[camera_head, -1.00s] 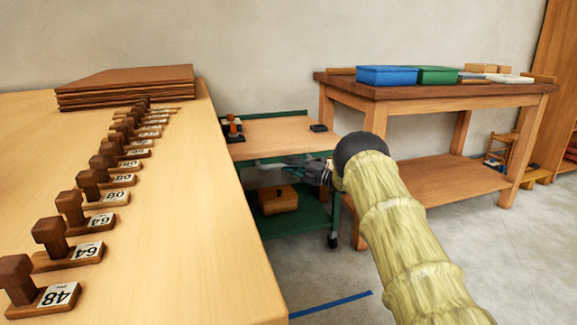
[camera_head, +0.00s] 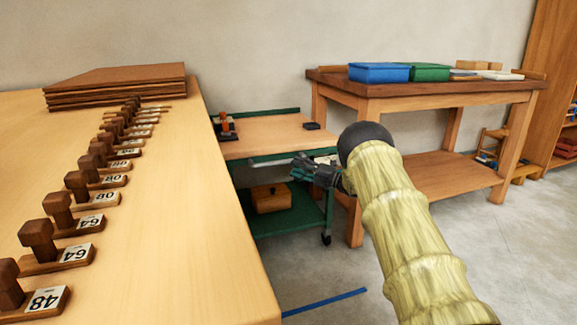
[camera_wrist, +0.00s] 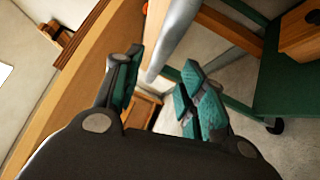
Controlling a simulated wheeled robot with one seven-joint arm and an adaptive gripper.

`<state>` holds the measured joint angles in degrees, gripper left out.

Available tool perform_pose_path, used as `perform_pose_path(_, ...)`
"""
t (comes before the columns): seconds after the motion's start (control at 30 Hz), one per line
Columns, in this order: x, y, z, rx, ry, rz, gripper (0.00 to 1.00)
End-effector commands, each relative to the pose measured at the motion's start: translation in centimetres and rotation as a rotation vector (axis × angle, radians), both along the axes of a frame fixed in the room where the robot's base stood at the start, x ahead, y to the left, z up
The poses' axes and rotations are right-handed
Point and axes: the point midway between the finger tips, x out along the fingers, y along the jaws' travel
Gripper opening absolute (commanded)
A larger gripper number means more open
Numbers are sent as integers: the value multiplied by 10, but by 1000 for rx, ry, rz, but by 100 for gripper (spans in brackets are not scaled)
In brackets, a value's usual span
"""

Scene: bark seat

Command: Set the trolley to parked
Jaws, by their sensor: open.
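The trolley has a green frame, a wooden top (camera_head: 270,136) and a green lower shelf (camera_head: 300,215); it stands between the long table and the workbench. A pale handle bar (camera_head: 272,161) runs along its near side, and shows as a grey bar in the wrist view (camera_wrist: 172,38). My gripper (camera_head: 300,166) is open, close to the handle at the trolley's right front. In the wrist view my gripper (camera_wrist: 160,85) has its teal fingers apart, with the bar's end at or just beyond the gap; I cannot tell whether they touch. A dark caster (camera_head: 326,239) shows below.
A long wooden table (camera_head: 190,230) with several numbered stamps fills the left. A workbench (camera_head: 400,103) with blue (camera_head: 379,72) and green bins (camera_head: 430,72) stands right of the trolley. A wooden box (camera_head: 271,199) sits on the lower shelf. A blue strip (camera_head: 325,302) marks the open floor.

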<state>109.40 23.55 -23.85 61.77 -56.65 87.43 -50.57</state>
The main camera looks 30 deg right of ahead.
Motion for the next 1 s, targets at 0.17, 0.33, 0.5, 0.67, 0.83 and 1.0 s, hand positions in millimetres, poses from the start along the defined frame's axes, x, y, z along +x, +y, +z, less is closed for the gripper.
perform_pose_path(0.17,-23,-17,-4,0,1,-2,41)
perform_pose_path(0.33,-37,-27,-6,0,1,-1,41)
perform_pose_path(0.5,-42,-31,-7,0,1,-1,41)
perform_pose_path(0.67,-42,-31,-7,0,1,-1,41)
perform_pose_path(0.83,-42,-31,-7,0,1,-1,41)
perform_pose_path(1.0,-42,-30,-7,0,1,-1,41)
